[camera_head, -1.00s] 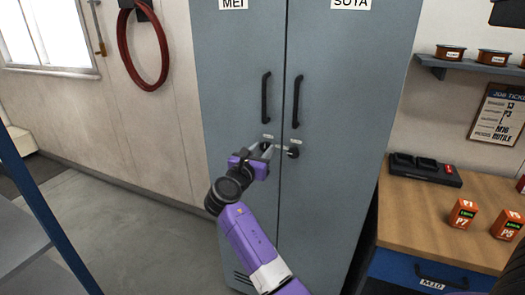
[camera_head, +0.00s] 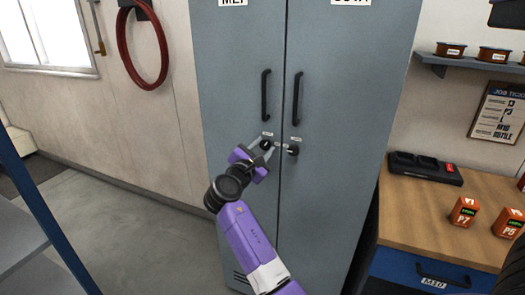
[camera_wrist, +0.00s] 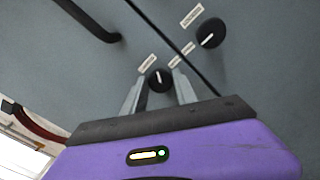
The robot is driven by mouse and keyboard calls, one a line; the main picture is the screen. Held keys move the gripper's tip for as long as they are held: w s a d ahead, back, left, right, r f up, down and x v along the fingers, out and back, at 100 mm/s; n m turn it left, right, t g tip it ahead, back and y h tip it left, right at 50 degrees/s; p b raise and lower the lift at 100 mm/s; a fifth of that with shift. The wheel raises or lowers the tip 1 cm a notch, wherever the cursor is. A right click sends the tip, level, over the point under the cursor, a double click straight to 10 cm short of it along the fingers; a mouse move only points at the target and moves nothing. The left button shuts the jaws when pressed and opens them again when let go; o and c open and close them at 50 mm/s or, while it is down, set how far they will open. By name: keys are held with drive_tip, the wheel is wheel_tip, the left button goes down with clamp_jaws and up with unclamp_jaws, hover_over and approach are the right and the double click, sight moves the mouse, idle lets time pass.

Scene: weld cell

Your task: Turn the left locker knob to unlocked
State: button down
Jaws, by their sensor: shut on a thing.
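The grey two-door locker (camera_head: 240,80) stands ahead, its doors shut. The left knob (camera_wrist: 160,79) is black and round with a white pointer line; it also shows in the head view (camera_head: 266,145). My gripper (camera_wrist: 157,87) has its two grey fingers on either side of this knob, shut on it. In the head view my purple gripper (camera_head: 262,150) reaches the knob from below left. The right knob (camera_wrist: 211,33), black with a white line, is free of my gripper; it also shows in the head view (camera_head: 293,150). Small label plates sit by the knobs, too small to read.
Two black door handles (camera_head: 266,97) (camera_head: 297,99) are above the knobs. A workbench (camera_head: 415,220) with orange boxes and a black tray stands at the right. A blue-framed shelf (camera_head: 40,205) is at the left. Floor between shelf and locker is clear.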

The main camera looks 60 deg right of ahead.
drive_tip(key=m+b, duration=0.1)
drive_tip(key=m, duration=0.1)
drive_tip(key=m+b, duration=0.2)
drive_tip(key=m, duration=0.1)
drive_tip(key=shift+f+m, duration=0.25)
drive_tip(key=shift+m, duration=0.05)
drive_tip(key=m+b, duration=0.4)
drive_tip(key=m, duration=0.1)
drive_tip(key=shift+s+m, duration=0.1)
drive_tip(key=shift+m, duration=0.2)
drive_tip(key=c, duration=1)
unclamp_jaws()
drive_tip(key=shift+s+a+b, duration=0.15)
drive_tip(key=shift+a+b, duration=0.1)
drive_tip(key=shift+a, duration=1.7)
drive_tip(key=shift+s+a+b, duration=0.15)
drive_tip(key=shift+a+b, duration=0.05)
drive_tip(key=shift+a, duration=1.75)
